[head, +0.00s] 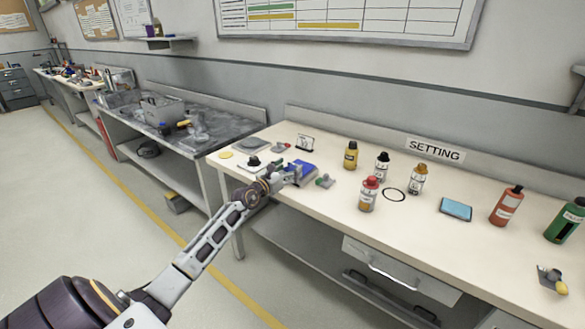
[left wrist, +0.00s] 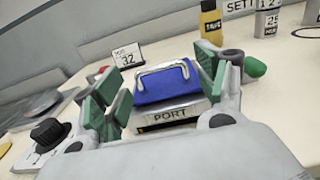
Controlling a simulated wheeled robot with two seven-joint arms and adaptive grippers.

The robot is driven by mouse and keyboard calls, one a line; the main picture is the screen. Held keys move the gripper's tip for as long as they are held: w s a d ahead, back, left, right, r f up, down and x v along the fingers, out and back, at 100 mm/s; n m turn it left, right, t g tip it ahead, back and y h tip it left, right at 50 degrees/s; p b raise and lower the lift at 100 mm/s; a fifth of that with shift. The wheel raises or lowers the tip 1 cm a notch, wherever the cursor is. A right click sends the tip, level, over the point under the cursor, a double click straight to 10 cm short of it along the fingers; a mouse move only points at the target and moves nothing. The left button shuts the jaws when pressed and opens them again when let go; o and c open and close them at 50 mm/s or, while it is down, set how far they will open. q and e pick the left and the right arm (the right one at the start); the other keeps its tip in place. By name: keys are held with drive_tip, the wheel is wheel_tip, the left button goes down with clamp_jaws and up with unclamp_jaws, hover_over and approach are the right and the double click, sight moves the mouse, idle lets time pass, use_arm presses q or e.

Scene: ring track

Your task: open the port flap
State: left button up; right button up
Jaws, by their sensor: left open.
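The port flap (left wrist: 165,88) is a blue lid with a silver bar handle (left wrist: 162,71), on a box whose front plate (left wrist: 171,115) reads PORT. In the left wrist view the flap lies flat over the box and looks shut. The blue flap also shows in the head view (head: 304,167), partly hidden by my gripper. My left gripper (head: 291,176) is open in front of the box. In the left wrist view its green-padded fingers (left wrist: 160,90) stand either side of the flap, with nothing held between them. My right gripper is not in view.
A black knob (left wrist: 49,132) on a plate is left of the box. A sign reading 32 (left wrist: 128,56) stands behind. A green-ended fitting (head: 325,181) lies at right. Several bottles, including a yellow one (head: 351,155), stand farther right.

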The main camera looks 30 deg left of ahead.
use_arm(q)
drive_tip(key=shift+w+d, duration=0.1)
drive_tip(key=shift+w, duration=1.15)
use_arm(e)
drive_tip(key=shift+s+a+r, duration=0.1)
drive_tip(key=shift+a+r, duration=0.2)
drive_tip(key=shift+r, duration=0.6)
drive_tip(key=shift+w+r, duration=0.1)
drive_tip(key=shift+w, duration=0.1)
use_arm(q)
drive_tip(key=c, duration=1.2)
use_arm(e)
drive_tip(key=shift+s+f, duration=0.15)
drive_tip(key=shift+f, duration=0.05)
